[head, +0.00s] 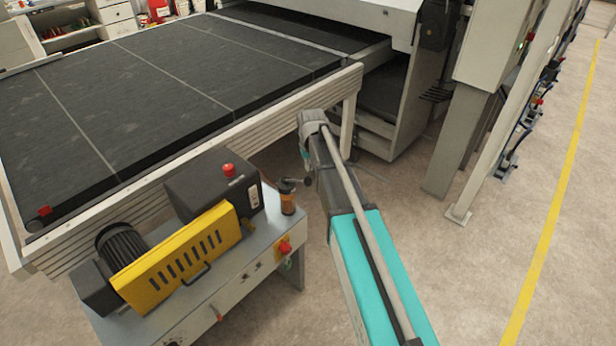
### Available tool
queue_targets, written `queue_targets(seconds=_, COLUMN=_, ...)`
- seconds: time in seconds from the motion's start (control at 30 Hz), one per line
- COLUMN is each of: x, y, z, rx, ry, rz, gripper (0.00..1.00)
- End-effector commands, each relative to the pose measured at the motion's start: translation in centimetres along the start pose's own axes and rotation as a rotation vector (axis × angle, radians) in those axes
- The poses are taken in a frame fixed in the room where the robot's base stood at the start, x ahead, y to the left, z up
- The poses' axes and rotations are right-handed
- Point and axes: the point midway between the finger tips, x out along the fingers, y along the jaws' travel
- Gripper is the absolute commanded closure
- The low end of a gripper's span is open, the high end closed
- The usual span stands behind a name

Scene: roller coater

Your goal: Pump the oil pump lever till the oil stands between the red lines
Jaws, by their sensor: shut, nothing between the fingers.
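The oil pump (287,197) is a small unit with an amber-brown reservoir and a dark top, at the right end of the grey machine cabinet. A short dark lever (307,181) with a rounded end appears to stick out to its right, close beside my arm. The oil level and the red lines are too small to make out. My arm reaches in from the lower right and its wrist bends down just behind the lever. My gripper is hidden behind my own arm, so I cannot tell whether it touches the lever.
A yellow guard (180,262), a motor (122,244) and a black box with a red button (229,170) stand on the cabinet (240,268). A large dark conveyor bed (150,90) lies behind. A grey post (462,145) stands right; open floor lies beyond my arm.

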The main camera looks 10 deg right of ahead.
Motion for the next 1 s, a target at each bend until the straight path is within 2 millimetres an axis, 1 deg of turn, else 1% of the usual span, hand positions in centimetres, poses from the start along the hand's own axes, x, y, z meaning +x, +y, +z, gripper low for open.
queue_targets(seconds=0.1, x=-0.4, y=-0.1, z=-0.4, rx=-0.002, ry=0.002, rz=0.0, gripper=1.0)
queue_targets(seconds=0.57, x=-0.2, y=-0.1, z=-0.4, rx=-0.002, ry=0.001, rz=0.0, gripper=1.0)
queue_targets(seconds=0.77, x=0.5, y=0.0, z=-0.4, rx=-0.002, ry=0.001, rz=0.0, gripper=1.0)
queue_targets(seconds=1.0, x=2.2, y=0.0, z=-0.4, rx=-0.002, ry=0.001, rz=0.0, gripper=1.0)
